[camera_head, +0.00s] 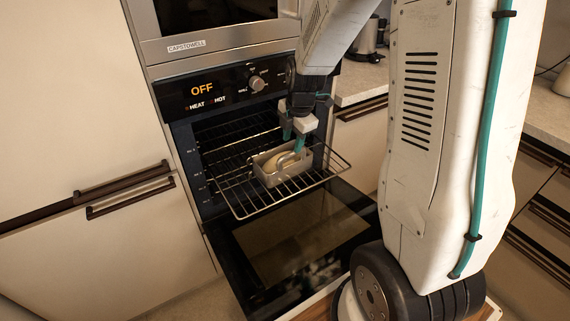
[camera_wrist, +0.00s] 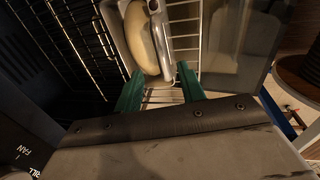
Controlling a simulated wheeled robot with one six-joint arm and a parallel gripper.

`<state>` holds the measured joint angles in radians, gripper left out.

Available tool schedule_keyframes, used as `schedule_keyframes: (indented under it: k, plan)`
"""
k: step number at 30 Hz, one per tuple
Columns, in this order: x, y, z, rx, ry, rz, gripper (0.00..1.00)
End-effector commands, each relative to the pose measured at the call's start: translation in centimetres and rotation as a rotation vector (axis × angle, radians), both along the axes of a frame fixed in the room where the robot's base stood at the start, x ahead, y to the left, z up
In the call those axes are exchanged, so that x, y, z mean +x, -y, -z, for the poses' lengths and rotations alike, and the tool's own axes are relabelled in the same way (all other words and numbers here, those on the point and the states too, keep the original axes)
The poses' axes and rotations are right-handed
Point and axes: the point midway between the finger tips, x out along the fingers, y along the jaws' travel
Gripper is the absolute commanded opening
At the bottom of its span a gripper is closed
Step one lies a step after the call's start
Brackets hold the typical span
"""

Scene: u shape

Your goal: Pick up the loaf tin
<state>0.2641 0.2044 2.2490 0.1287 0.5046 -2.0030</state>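The loaf tin (camera_head: 286,178) is a grey metal tin with a pale loaf (camera_head: 272,160) inside. It sits on a wire oven rack (camera_head: 243,212) pulled out of the oven. In the wrist view the tin (camera_wrist: 115,30) is at the top, with the loaf (camera_wrist: 139,38) and a shiny curved metal bar (camera_wrist: 160,35) along its right side. My gripper (camera_head: 294,140) is above the tin's back side, pointing down. In the wrist view my gripper (camera_wrist: 159,70) has its green fingers apart, near the tin's near end. Whether the fingers touch the tin cannot be told.
The oven door (camera_head: 300,240) is folded down below the rack. The oven panel (camera_head: 203,92) reads OFF. Cabinets (camera_head: 75,130) stand at left. A counter (camera_head: 358,85) with a kettle-like appliance (camera_head: 368,38) is at the back right.

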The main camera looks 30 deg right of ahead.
Motion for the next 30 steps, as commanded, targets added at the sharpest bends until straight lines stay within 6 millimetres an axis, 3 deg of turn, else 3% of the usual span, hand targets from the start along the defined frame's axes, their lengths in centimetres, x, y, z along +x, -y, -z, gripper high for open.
schedule_keyframes:
  k: [15,23,24,28,30]
  plan:
    - [0.8,-0.3,6.6,0.001,-0.003,0.001,0.40]
    - [1.0,-0.3,6.9,0.000,0.000,0.001,0.40]
    - [1.0,-0.3,6.9,0.000,0.000,0.001,0.37]
    - [0.9,-0.3,6.8,0.000,0.000,0.001,0.01]
    - [0.9,-0.3,6.8,0.000,0.000,0.001,0.00]
